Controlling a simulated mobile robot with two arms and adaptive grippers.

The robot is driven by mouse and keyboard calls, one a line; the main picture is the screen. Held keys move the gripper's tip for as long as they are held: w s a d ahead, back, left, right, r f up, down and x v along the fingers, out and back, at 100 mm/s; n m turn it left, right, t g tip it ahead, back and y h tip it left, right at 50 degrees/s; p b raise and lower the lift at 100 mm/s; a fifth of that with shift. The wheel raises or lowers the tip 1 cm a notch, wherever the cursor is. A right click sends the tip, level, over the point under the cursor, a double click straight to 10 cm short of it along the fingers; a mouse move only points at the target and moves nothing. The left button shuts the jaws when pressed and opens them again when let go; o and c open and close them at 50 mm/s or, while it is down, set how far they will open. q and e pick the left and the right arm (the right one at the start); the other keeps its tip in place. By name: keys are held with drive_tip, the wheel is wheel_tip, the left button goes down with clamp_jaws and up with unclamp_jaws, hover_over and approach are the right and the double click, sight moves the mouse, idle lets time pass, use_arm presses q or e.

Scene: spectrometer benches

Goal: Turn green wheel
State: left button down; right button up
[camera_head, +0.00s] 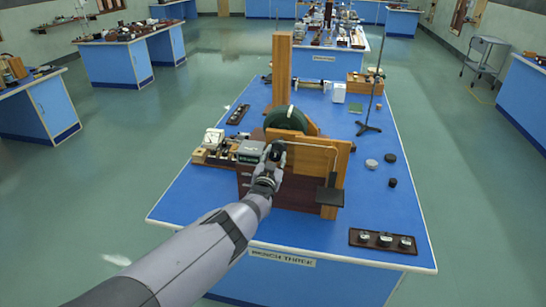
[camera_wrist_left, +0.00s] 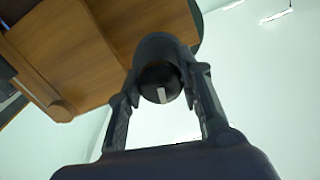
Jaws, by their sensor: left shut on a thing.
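The green wheel (camera_head: 287,118) stands upright in a wooden stand (camera_head: 312,160) on the blue bench, just behind my left gripper. My left gripper (camera_head: 274,152) is at the front of this stand, shut on a dark knob. In the left wrist view the dark round knob (camera_wrist_left: 160,82), with a pale mark on its face, sits between the two fingers. The wheel's lower part is hidden by the wood, and how the knob joins the wheel cannot be seen. A thin bent rod runs right from beside the gripper to a black block (camera_head: 329,196). My right gripper is not in view.
A meter and a grey box (camera_head: 251,151) stand close left of the gripper. A tall wooden post (camera_head: 281,70) rises behind the wheel. A retort stand (camera_head: 371,110) and several small discs are to the right. A dark knob panel (camera_head: 382,241) lies at the front right.

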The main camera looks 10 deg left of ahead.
use_arm(q)
drive_tip(key=c, duration=1.1)
unclamp_jaws()
